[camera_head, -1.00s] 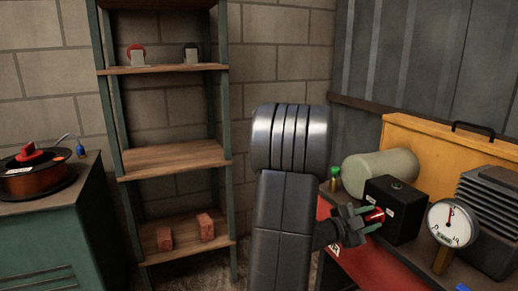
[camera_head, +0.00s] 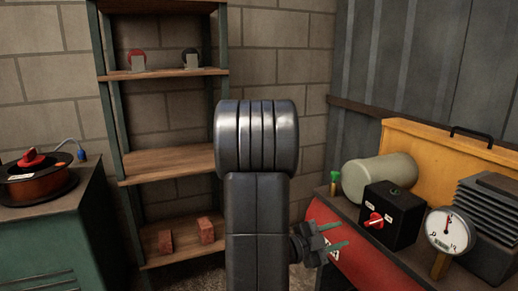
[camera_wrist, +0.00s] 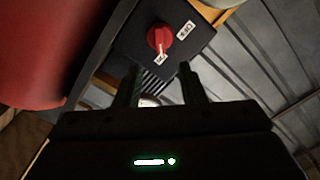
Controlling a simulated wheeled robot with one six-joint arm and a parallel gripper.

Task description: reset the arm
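My arm stands upright in the middle of the head view, with my gripper (camera_head: 335,238) at its lower right. The gripper is open and empty, its two green-edged fingers apart. The black switch box (camera_head: 402,210) with a red knob (camera_head: 374,220) sits to the right of the fingers, clear of them. In the wrist view my gripper (camera_wrist: 160,85) points towards the box (camera_wrist: 190,28), and the red knob (camera_wrist: 160,38) lies beyond the fingertips. A gap separates the fingers from the knob.
A red machine body (camera_head: 350,250) lies close to the gripper. A pale cylinder (camera_head: 378,178), a gauge (camera_head: 450,230) and a finned motor (camera_head: 488,210) crowd the right. A shelf rack (camera_head: 170,158) holds bricks. A green cabinet (camera_head: 50,235) stands at left.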

